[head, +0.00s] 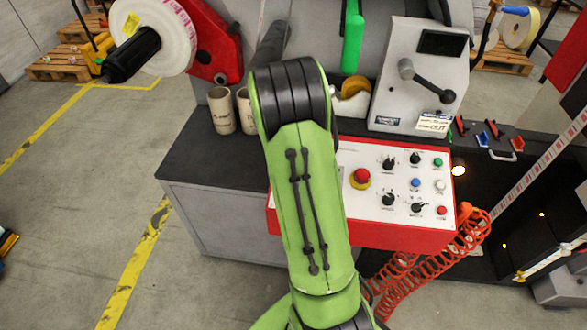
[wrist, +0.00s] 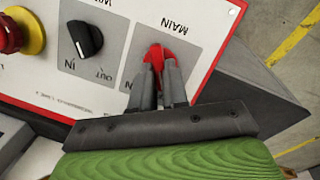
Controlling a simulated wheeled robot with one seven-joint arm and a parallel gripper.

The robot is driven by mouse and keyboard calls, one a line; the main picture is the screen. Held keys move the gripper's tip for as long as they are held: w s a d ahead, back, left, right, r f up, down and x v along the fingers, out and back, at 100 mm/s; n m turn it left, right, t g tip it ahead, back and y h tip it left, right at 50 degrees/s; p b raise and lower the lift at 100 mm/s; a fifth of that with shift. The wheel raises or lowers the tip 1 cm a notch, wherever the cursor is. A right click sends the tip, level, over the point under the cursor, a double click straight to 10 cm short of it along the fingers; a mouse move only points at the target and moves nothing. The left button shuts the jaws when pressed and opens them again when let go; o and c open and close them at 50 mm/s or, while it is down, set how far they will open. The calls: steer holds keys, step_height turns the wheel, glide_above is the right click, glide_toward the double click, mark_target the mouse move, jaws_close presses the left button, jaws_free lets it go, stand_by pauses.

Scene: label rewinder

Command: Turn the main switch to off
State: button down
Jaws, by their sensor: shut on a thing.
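The red main switch (wrist: 156,52) sits on a grey plate marked "MAIN" on the white control panel (wrist: 112,92). The plate's lettering is upside down in the wrist view. My gripper (wrist: 162,72) is shut on the switch, one finger on each side of its red handle. The fingers cover part of the handle and plate, so I cannot tell which position the switch points to. In the head view the panel (head: 348,158) stands in its red housing, and my green arm hides the switch and my gripper.
A black knob (wrist: 86,40) and a red emergency button on a yellow collar (wrist: 20,32) are beside the switch. Several knobs and buttons fill the panel's right part. Cardboard cores (head: 221,110) stand behind my arm. A coiled red hose (head: 400,282) hangs at the lower right.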

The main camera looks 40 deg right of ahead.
stand_by(0.3)
steer(key=c, duration=1.1)
jaws_free()
steer(key=shift+c, duration=0.2)
step_height(320, 180, up, 16)
steer(key=a+p, duration=0.2)
steer(key=p, duration=0.2)
steer(key=shift+w+f, duration=0.15)
steer(key=shift+w, duration=0.3)
steer(key=s+a+r+n+t, duration=0.1)
steer(key=s+a+r+t, duration=0.1)
steer(key=s+a+r, duration=0.35)
steer(key=s+a+r+n+t, duration=0.2)
steer(key=s+a, duration=0.1)
steer(key=a, duration=0.6)
steer(key=s+a+f+n+t+y, duration=0.1)
steer(key=s+a+t, duration=0.1)
steer(key=s+a, duration=0.5)
steer(key=shift+s+n, duration=0.3)
steer(key=shift+s, duration=0.55)
